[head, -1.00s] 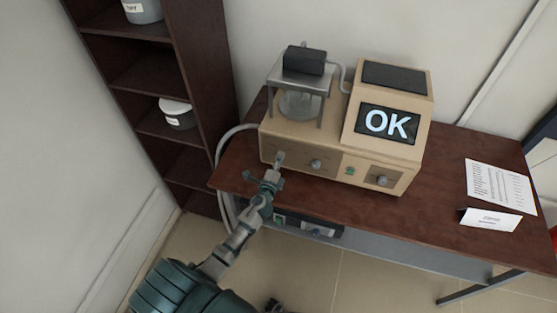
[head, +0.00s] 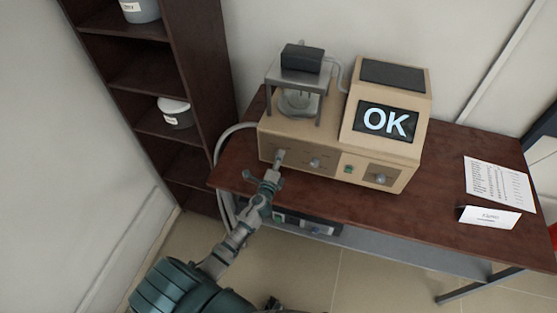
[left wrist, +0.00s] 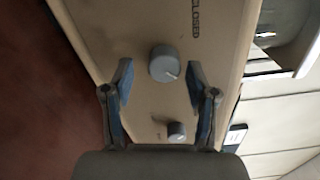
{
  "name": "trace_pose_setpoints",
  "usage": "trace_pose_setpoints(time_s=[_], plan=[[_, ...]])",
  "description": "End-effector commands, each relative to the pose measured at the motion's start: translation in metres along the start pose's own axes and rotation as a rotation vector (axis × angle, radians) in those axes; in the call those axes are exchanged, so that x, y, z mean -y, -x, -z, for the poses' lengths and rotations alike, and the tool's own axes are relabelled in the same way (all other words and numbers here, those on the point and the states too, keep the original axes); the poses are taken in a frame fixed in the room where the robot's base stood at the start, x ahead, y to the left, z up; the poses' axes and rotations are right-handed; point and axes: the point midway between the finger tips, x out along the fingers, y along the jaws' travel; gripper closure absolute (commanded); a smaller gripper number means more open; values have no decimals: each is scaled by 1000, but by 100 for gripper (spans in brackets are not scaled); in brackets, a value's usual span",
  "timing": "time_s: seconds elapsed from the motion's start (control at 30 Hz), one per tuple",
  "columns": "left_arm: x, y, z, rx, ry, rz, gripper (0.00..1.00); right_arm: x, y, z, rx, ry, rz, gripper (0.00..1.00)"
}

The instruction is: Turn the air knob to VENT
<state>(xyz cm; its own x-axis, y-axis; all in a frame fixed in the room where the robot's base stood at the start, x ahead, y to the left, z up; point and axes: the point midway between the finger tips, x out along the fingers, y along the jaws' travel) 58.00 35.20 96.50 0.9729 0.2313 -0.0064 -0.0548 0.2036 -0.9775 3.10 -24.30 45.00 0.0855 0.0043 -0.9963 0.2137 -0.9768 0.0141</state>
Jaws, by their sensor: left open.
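A beige machine (head: 340,150) stands on the table with a lit screen (head: 386,121) reading OK. Its front has a middle knob (head: 316,162) and a right knob (head: 380,179). My left gripper (head: 280,158) is at the left part of this front and covers what lies behind it. In the left wrist view my open left gripper (left wrist: 160,80) has a finger on either side of a grey round knob (left wrist: 164,63), apart from it. The knob bears a pale pointer line, and CLOSED is printed beside it. I cannot read a VENT mark. My right gripper is not in view.
A smaller knob (left wrist: 177,131) shows between the fingers, lower in the wrist view. A glass vessel (head: 298,103) sits under a metal stand on the machine. A dark shelf (head: 205,90) stands at left. Papers (head: 498,184) and a folded card (head: 490,216) lie at the table's right.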

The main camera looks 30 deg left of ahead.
Motion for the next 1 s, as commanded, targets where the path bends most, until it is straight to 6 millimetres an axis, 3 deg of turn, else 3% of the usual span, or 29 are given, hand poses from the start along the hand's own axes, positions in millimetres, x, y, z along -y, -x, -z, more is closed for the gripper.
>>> trace_pose_setpoints(time_s=[0.17,0.5,0.7,1.0], plan=[[1,8,-1,1,0,2,42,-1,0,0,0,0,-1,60],[-2,78,1,0,2,-3,42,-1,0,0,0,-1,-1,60],[-2,109,2,-1,1,-2,42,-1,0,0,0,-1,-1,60],[-2,119,1,0,0,-2,42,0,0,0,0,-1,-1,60]])
